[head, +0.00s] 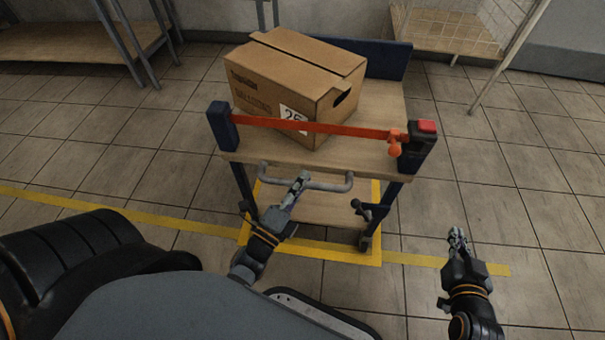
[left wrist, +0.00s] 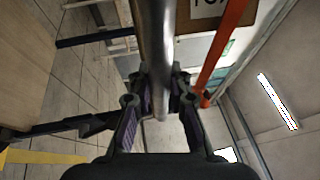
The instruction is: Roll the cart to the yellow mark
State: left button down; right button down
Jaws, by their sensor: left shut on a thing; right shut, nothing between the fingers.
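The cart (head: 372,147) has a wooden top shelf, dark blue posts and a grey handle bar (head: 325,186) at its near side. My left gripper (head: 300,182) is shut on the handle bar, and the bar (left wrist: 155,50) also runs between its fingers in the left wrist view. The yellow mark (head: 372,215) is a taped outline on the floor. The cart's lower part stands over the outline, and its far side is hidden by the cart. My right gripper (head: 457,236) is shut and empty, to the right of the cart and apart from it.
A cardboard box (head: 290,75) sits on the cart's top shelf behind an orange strap (head: 310,126). A yellow line (head: 130,213) crosses the tiled floor. A wooden bench (head: 85,60) stands at the back left and a rack (head: 445,30) at the back right. Floor right of the cart is clear.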

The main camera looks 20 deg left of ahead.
pick_arm(q)
jog(key=shift+s+f, duration=0.2)
pick_arm(e)
jog(key=shift+s+f, duration=0.1)
jog(key=shift+f, duration=0.35)
pick_arm(q)
jog(key=c, duration=1.7)
grip_release()
jog(key=o, duration=0.4)
jog(key=shift+s+d+r, duration=0.1)
jog(key=shift+s+r, duration=0.05)
jog(key=shift+s, duration=0.05)
jog(key=shift+o, duration=0.2)
jog(key=shift+w, duration=0.1)
pick_arm(e)
jog(key=shift+s+r, duration=0.1)
jog(key=shift+s, duration=0.05)
pick_arm(q)
jog(key=v, duration=1.2)
jog(key=shift+p, duration=0.3)
